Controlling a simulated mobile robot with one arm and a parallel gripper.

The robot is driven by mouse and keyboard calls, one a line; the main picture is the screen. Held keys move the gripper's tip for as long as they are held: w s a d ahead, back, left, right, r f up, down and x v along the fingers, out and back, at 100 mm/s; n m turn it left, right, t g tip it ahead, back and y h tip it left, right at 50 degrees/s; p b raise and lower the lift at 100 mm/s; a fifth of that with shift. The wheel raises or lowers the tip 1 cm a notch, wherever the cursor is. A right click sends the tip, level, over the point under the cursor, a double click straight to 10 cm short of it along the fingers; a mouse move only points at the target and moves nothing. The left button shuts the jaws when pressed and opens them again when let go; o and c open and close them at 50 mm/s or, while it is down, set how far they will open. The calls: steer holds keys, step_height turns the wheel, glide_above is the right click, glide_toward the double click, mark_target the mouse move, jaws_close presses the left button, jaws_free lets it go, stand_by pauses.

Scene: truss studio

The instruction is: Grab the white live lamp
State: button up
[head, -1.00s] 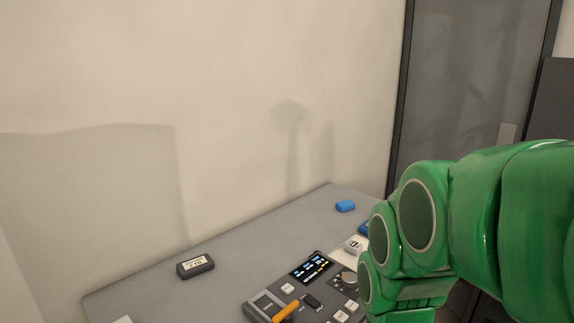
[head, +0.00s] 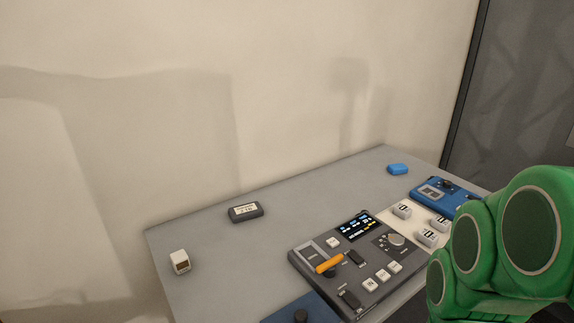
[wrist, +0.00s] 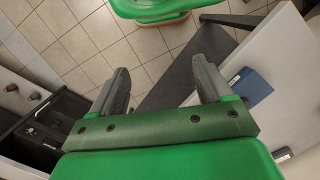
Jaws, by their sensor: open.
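A small white block with a dark brownish window (head: 180,262) stands near the left end of the grey table (head: 210,236); it looks like a lamp, but I cannot read a live label. Small white blocks with dark marks (head: 401,211) stand at the table's right, beside the control panel. My gripper (wrist: 162,75) shows in the wrist view with its two fingers wide apart and nothing between them. It is over tiled floor, beside the table edge and away from the white blocks. In the head view my green arm hides the table's right front, and the gripper is out of sight.
A grey control panel (head: 376,243) with an orange handle fills the table's middle front. A dark display box (head: 245,212), a blue block (head: 397,169) and blue devices (head: 440,194) (head: 300,312) also lie there. The back strip of the table is mostly clear.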

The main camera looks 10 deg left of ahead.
steer(key=w+a+n+t, duration=0.1)
steer(key=w+a, duration=0.3)
steer(key=w, duration=0.4)
steer(key=w+a+n+t, duration=0.1)
steer(key=w+a+n, duration=0.1)
steer(key=w+a, duration=0.5)
steer(key=n+t+y, duration=0.3)
steer(key=n, duration=0.3)
glide_above(179, 255)
steer(key=s+d, duration=0.1)
steer(key=d, duration=0.1)
steer(key=f, duration=1.2)
steer(key=shift+s+f, duration=0.2)
steer(key=shift+f, duration=0.15)
steer(key=shift+a+f, duration=0.2)
steer(key=shift+a, duration=0.15)
steer(key=shift+x, duration=3.7)
steer(key=shift+s, duration=0.1)
steer(key=c, duration=1.1)
steer(key=shift+o, duration=0.2)
